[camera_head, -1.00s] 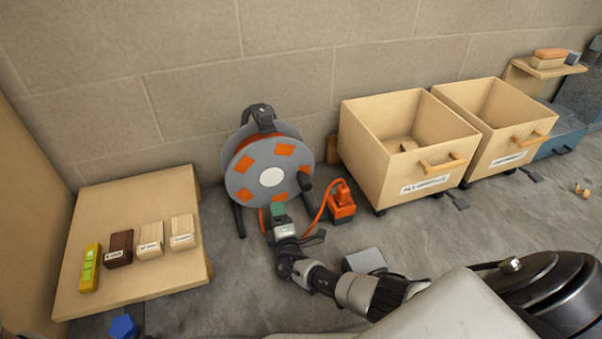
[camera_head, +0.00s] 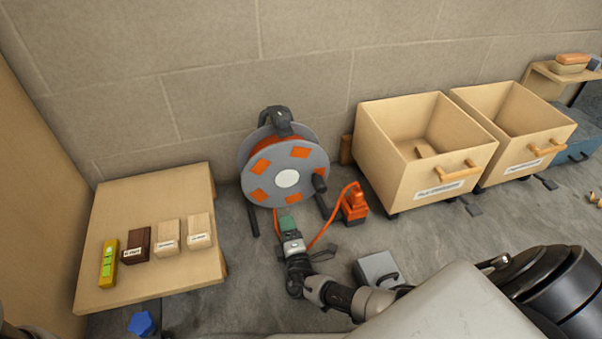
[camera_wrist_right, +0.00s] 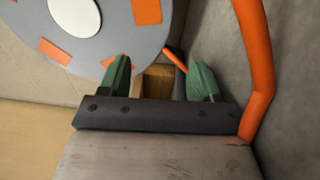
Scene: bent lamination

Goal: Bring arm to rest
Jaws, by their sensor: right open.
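My right arm reaches in from the lower right in the head view. Its gripper (camera_head: 287,218) is in front of the lower part of the grey and orange cable reel (camera_head: 288,178). In the right wrist view the two green fingers of this gripper (camera_wrist_right: 162,78) stand apart with nothing held between them. The reel's disc fills the upper left of that view, and the orange cable (camera_wrist_right: 256,70) runs close by on the right. My left gripper is not in view.
An orange plug box (camera_head: 354,204) stands right of the reel. Two wooden bins (camera_head: 420,182) on castors stand along the wall. A low wooden table (camera_head: 150,200) at left holds a yellow level (camera_head: 108,264) and several labelled blocks. A grey box (camera_head: 376,268) and a blue object (camera_head: 142,323) lie on the floor.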

